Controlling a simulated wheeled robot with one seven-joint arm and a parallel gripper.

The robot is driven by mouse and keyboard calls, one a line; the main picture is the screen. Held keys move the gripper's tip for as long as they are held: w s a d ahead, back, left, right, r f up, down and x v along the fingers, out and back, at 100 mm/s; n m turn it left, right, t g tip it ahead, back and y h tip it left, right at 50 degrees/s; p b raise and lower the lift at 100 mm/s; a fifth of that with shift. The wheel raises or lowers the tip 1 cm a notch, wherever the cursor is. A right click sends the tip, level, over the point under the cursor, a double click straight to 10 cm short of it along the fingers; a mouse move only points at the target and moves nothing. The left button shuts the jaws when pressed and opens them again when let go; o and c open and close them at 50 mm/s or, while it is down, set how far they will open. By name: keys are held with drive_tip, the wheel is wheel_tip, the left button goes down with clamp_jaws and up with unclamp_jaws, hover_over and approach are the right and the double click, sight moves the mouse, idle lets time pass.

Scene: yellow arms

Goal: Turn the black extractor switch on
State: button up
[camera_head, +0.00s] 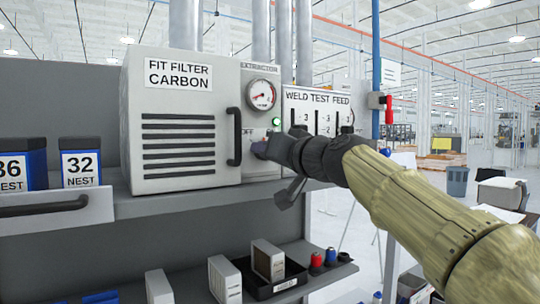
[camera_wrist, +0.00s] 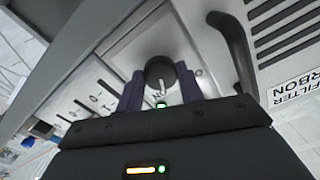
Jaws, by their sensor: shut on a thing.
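The black extractor switch is a round knob (camera_wrist: 160,72) on a pale panel in the wrist view. A white mark on it faces the panel lettering and the lit green lamp (camera_wrist: 161,104). My gripper (camera_wrist: 162,85) has one dark finger on each side of the knob and is shut on it. In the head view my gripper (camera_head: 260,149) is at the extractor panel (camera_head: 258,118), below the gauge (camera_head: 262,94), and hides the knob. The green lamp (camera_head: 276,121) glows just above the gripper there.
The carbon filter box (camera_head: 180,175) with its black handle (camera_head: 234,137) stands close on the left of my gripper. The weld test feed panel (camera_head: 318,100) is close on the right. A grey shelf (camera_head: 150,202) runs beneath.

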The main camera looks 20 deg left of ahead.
drive_tip(key=shift+m, duration=2.3)
drive_tip(key=o, duration=1)
drive_tip(key=b+v, duration=0.8)
drive_tip(key=v, duration=0.9)
drive_tip(key=shift+s+b, duration=0.25)
drive_tip(key=shift+b, duration=0.15)
